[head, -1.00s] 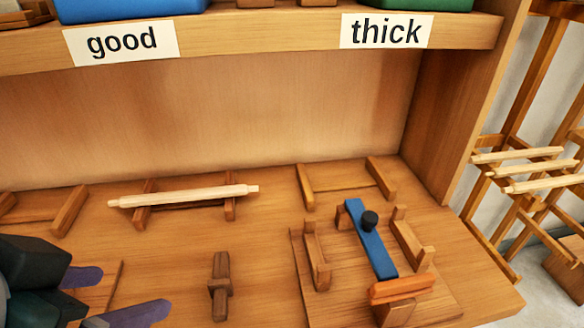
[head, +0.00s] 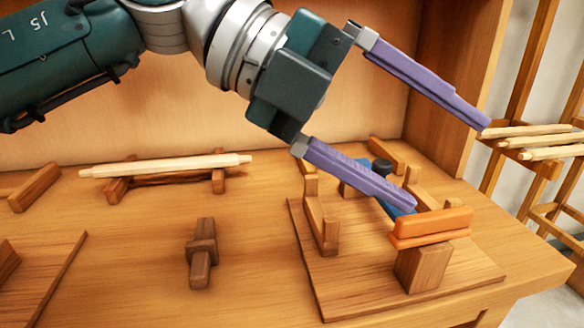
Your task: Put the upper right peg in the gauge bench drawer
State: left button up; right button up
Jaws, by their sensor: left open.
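Three pale wooden pegs lie on a wooden rack at the right edge: the upper peg (head: 528,130), the middle peg (head: 541,140) and the lower peg (head: 553,153). Another pale peg (head: 165,165) rests across a dark cradle on the gauge bench (head: 130,250). My left gripper (head: 450,167) is open and empty, reaching right over the bench. Its far fingertip overlaps the left ends of the rack's pegs in the picture; I cannot tell whether it touches them. No drawer can be made out. My right gripper is out of view.
A gauge fixture with an orange block (head: 432,224) stands under my left gripper; its blue bar is mostly hidden by the near finger. A dark wooden clamp (head: 201,252) stands mid-bench. The bench's side panel (head: 450,90) rises between bench and rack.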

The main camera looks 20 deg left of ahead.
pick_arm(q)
jog(key=w+a+f+y+b, duration=0.2)
jog(key=a+f+y, duration=0.2)
jog(key=a+f, duration=0.3)
jog(key=n+g+y+b, duration=0.2)
jog(key=n+y, duration=0.1)
jog(key=y, duration=0.5)
send_over(200, 243)
jog(key=shift+w+f, duration=0.15)
jog(key=shift+f, duration=0.4)
jog(key=shift+w+f, duration=0.15)
jog(key=shift+f, duration=0.4)
jog(key=shift+s+a+f+n, duration=0.1)
jog(key=shift+a+f+n, duration=0.1)
jog(key=shift+a+n, duration=0.1)
jog(key=f, duration=0.3)
jog(key=f+b, duration=0.1)
jog(key=f, duration=0.2)
jog(key=f+b, duration=0.1)
jog(key=f, duration=0.2)
jog(key=shift+s+d+f, duration=0.1)
jog(key=shift+s+d, duration=0.15)
jog(key=shift+d, duration=0.05)
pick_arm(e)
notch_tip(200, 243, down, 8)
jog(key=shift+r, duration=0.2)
pick_arm(q)
grip_shut()
